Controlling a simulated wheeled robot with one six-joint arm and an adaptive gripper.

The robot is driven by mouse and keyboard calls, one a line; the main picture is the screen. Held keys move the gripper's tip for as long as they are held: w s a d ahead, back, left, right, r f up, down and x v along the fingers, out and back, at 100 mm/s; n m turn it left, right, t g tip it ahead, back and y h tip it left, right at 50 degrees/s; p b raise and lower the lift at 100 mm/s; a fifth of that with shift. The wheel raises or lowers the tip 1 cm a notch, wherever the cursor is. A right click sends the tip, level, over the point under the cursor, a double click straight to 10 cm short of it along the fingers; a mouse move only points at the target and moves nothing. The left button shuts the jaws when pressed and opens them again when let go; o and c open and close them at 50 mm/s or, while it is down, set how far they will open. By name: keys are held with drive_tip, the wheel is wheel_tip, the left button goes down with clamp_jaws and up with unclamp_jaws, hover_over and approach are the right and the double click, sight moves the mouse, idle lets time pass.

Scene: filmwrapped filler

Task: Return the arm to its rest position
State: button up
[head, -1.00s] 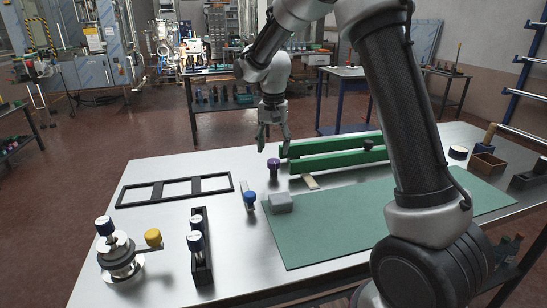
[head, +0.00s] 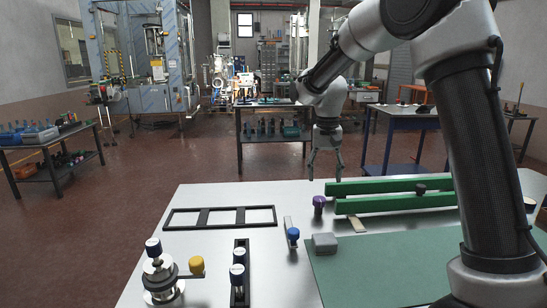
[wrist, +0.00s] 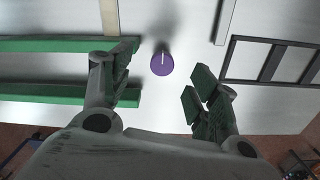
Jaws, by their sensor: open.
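My gripper (head: 325,163) hangs from my arm, pointing down, near the far edge of the steel table (head: 205,250) in the head view. Its fingers are apart with nothing between them. In the wrist view my gripper (wrist: 160,95) also shows open, with green pads on both fingers. A purple-capped piece (head: 319,203) stands on the table just below and in front of the gripper. Its purple cap (wrist: 162,63) shows beyond the fingertips in the wrist view, apart from them.
Two green bars (head: 390,186) lie to the right of the purple-capped piece.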

drive_tip(key=s+d+r+n+t, duration=0.1)
drive_tip(key=s+d, duration=0.3)
drive_tip(key=s, duration=0.6)
drive_tip(key=s+d+r+n+t, duration=0.1)
drive_tip(key=s+d+r, duration=0.3)
drive_tip(key=s, duration=0.7)
drive_tip(key=s+d+r+t, duration=0.2)
drive_tip(key=s+d, duration=0.4)
drive_tip(key=s, duration=0.5)
drive_tip(key=shift+r+n+t, duration=0.4)
drive_tip(key=shift+r, duration=0.1)
